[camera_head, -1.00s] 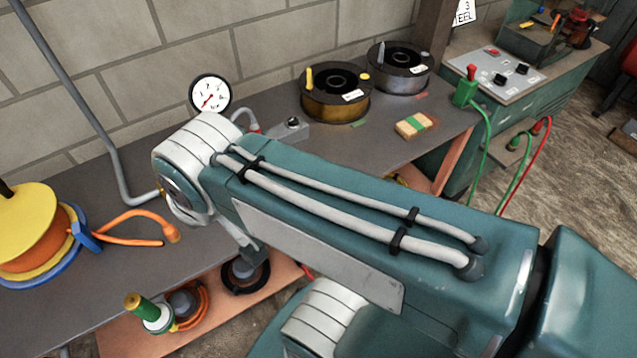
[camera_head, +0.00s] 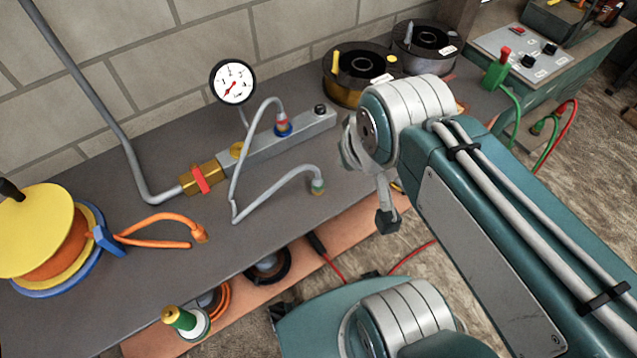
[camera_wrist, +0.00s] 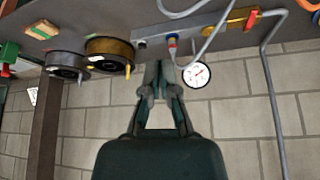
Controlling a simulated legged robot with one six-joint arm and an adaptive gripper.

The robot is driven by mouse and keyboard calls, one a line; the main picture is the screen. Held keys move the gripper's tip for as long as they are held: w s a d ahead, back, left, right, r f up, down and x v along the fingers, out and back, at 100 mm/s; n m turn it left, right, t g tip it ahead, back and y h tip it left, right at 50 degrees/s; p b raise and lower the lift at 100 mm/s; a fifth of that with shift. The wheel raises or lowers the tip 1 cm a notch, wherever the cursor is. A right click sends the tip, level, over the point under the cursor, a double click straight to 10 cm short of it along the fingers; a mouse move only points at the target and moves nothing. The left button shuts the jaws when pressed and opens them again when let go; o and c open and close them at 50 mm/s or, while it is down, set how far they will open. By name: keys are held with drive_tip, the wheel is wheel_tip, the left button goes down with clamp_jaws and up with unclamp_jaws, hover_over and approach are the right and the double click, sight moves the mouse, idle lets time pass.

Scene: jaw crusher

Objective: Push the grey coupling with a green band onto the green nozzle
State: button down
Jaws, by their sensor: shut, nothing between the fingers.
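The grey coupling with a green band (camera_head: 318,187) is at the free end of a grey hose (camera_head: 262,205) and rests on the grey bench, in front of the manifold. I cannot pick out a green nozzle. In the wrist view my gripper (camera_wrist: 159,72) is shut and empty, its fingertips by the manifold (camera_wrist: 192,36) near the red-banded hose end (camera_wrist: 172,40).
A pressure gauge (camera_head: 232,82) stands behind the manifold. Two wire spools (camera_head: 357,72) are near my arm. An orange hose reel (camera_head: 45,240) is at left. A brass valve (camera_head: 200,178) joins the wall pipe. The bench front left of my arm is mostly clear.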

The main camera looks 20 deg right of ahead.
drive_tip(key=shift+d, duration=0.1)
drive_tip(key=c, duration=1.3)
unclamp_jaws()
drive_tip(key=shift+c, duration=0.2)
drive_tip(key=o, duration=1.1)
drive_tip(key=shift+w+f, duration=0.15)
drive_tip(key=shift+w, duration=0.1)
drive_tip(key=shift+c, duration=0.2)
drive_tip(key=shift+o, duration=0.4)
drive_tip(key=w+f+g, duration=0.2)
drive_tip(key=w+f, duration=0.4)
drive_tip(key=w, duration=0.2)
drive_tip(key=shift+f+m+g, duration=0.2)
drive_tip(key=shift+m+g, duration=0.2)
drive_tip(key=g, duration=0.3)
hover_over(318, 178)
drive_tip(key=shift+m, duration=0.4)
wheel_tip(318, 178, down, 12)
drive_tip(key=shift+r, duration=0.15)
drive_tip(key=shift+f, duration=0.3)
